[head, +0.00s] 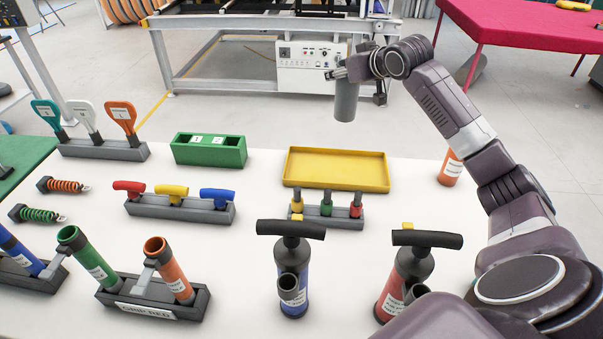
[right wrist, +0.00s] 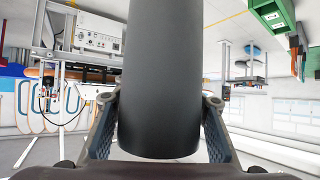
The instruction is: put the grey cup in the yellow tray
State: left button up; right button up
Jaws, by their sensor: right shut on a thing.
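The grey cup (head: 346,101) is held upright in the air by my right gripper (head: 349,76), past the far edge of the table. In the right wrist view the cup (right wrist: 160,85) is a dark grey cylinder between the two fingers of my right gripper (right wrist: 160,125), which is shut on it. The yellow tray (head: 336,169) lies on the white table, nearer than the cup and below it in height. The tray looks empty. My left gripper is in neither view.
A rack with yellow, green and red-marked pieces (head: 327,215) stands just in front of the tray. A green box (head: 209,150) is left of it, an orange cup (head: 451,167) right. Blue (head: 293,265) and red (head: 404,275) pumps stand nearer. A machine frame (head: 270,25) stands behind.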

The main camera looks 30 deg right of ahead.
notch_tip(320, 180, down, 15)
jog(key=p, duration=0.1)
jog(key=shift+w+a+p, duration=0.3)
notch_tip(320, 180, down, 4)
jog(key=shift+f, duration=0.4)
jog(key=shift+f, duration=0.2)
jog(key=o, duration=1.5)
jog(key=shift+r, duration=0.1)
jog(key=shift+s+r, duration=0.1)
jog(key=shift+r, duration=0.05)
